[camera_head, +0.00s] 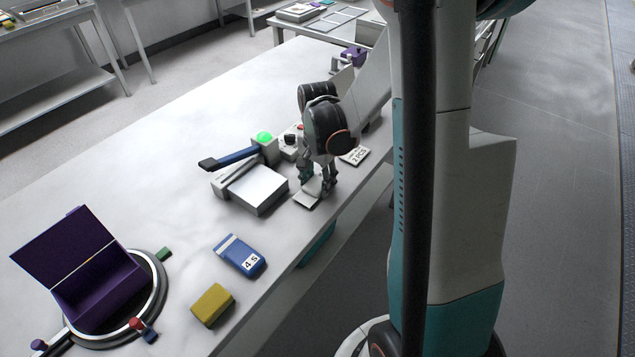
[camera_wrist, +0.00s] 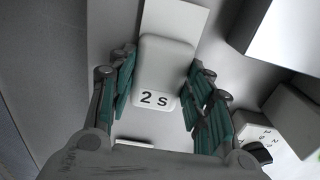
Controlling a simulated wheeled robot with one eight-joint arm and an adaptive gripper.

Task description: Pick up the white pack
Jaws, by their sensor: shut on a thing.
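The white pack (camera_wrist: 165,62), a rounded block marked "2 s", shows in the wrist view between my gripper's (camera_wrist: 157,88) two teal-padded fingers. My gripper is shut on it, one finger along each side. In the head view, my gripper (camera_head: 318,182) points down at the table near its right edge, and its fingers largely hide the pack. I cannot tell whether the pack is touching the table.
A grey box device (camera_head: 262,187) with a blue lever (camera_head: 232,158) stands just left of my gripper. A white card (camera_head: 355,155) lies behind it. Nearer are a blue pack (camera_head: 240,255), a yellow block (camera_head: 212,305) and an open purple box (camera_head: 72,247).

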